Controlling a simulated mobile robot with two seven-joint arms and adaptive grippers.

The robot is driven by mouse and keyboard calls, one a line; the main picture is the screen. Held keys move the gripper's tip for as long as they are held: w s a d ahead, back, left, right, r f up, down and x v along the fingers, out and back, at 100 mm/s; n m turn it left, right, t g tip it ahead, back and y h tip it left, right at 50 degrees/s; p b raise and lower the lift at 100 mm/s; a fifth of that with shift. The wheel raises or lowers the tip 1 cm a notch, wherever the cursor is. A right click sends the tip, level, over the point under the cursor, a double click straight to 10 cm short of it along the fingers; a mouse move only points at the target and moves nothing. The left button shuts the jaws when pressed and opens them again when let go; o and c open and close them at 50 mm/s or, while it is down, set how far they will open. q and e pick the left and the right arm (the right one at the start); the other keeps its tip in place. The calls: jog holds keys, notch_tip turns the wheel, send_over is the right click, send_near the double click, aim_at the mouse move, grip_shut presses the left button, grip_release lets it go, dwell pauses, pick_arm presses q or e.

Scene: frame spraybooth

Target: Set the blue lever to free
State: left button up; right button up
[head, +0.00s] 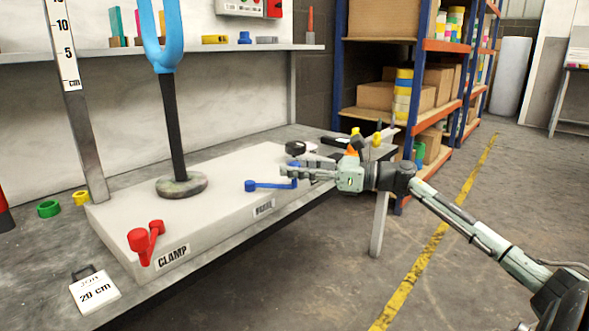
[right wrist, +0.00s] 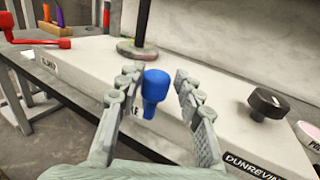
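The blue lever (head: 268,185) sits at the front edge of the pale bench block, by a small label partly hidden in the right wrist view. Its rounded blue end (right wrist: 155,92) shows upright between the fingers in that view. My right gripper (head: 283,172) reaches in from the right over the lever's right part. In the right wrist view my right gripper (right wrist: 155,76) is open, with one finger on each side of the lever and a visible gap to the right finger. I cannot tell whether the left finger touches it. My left gripper is not in view.
A red lever (head: 146,241) stands by the CLAMP label on the block (head: 225,170). A dark post with a blue fork (head: 163,45) rises from the block beside a ruler (head: 70,80). A black knob (right wrist: 268,103) stands right of the gripper. Shelving (head: 432,45) stands behind.

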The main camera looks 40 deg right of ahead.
jog(key=shift+o, duration=0.5)
jog(key=shift+a, duration=0.1)
jog(key=shift+s+f, duration=0.1)
jog(key=shift+s, duration=0.1)
jog(key=v, duration=1.1)
jog(key=shift+s+d, duration=0.25)
jog(key=shift+d, duration=0.05)
